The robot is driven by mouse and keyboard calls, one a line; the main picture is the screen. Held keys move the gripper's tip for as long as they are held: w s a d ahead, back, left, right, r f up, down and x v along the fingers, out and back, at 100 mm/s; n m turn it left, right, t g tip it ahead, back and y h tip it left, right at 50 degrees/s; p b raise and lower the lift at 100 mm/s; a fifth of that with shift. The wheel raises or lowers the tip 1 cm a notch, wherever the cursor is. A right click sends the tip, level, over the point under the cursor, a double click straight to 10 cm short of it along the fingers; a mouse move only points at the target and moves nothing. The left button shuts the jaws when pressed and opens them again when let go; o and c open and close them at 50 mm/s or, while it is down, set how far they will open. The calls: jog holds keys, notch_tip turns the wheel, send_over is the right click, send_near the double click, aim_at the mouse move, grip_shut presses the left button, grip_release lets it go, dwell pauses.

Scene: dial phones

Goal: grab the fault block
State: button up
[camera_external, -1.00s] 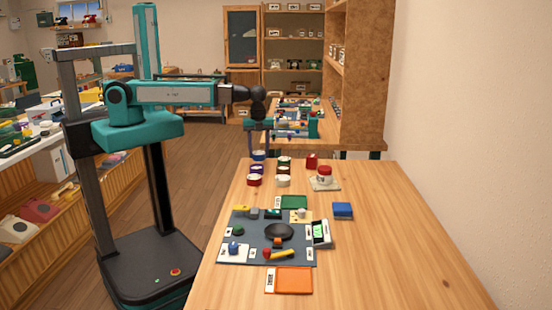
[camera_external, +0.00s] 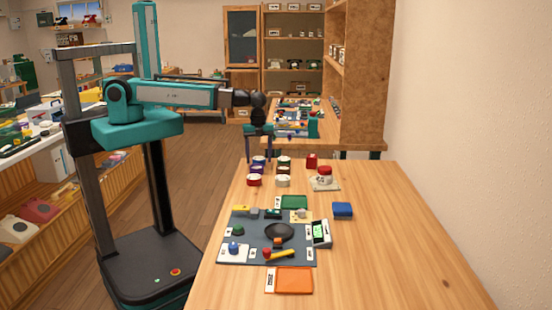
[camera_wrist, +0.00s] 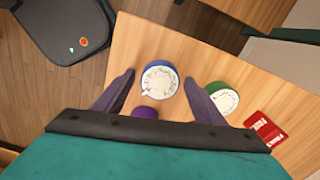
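The fault block is most likely the small red block (camera_external: 311,160) at the far end of the wooden table. In the wrist view the red block (camera_wrist: 265,130) lies at the lower right and carries white lettering, too small to read surely. My gripper (camera_external: 258,157) hangs over the far left of the table, left of the red block. In the wrist view my gripper (camera_wrist: 158,82) has its fingers spread apart, with a blue-rimmed cup with a white dial (camera_wrist: 160,80) showing between them. Nothing is visibly held.
A green-rimmed dial cup (camera_wrist: 222,100) sits between the right finger and the red block. A purple cup (camera_wrist: 145,112) is partly hidden by my gripper. A red dial phone (camera_external: 324,174) stands near the red block. A grey mat (camera_external: 225,222) holds several parts. The table's right side is clear.

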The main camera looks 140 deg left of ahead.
aim_at(260, 158)
dwell(0.4)
jog(key=shift+w+a+r+b, duration=0.15)
jog(key=shift+r+b, duration=1.05)
jog(key=shift+r, duration=1.25)
notch_tip(260, 158, up, 9)
jog(key=b, duration=0.1)
jog(key=shift+o, duration=0.5)
jog(key=shift+n, duration=0.3)
jog(key=w+a+n+b, duration=0.3)
jog(key=w+a+n, duration=0.4)
jog(key=w+n, duration=0.1)
jog(key=shift+a+r, duration=0.25)
jog(key=shift+r, duration=0.1)
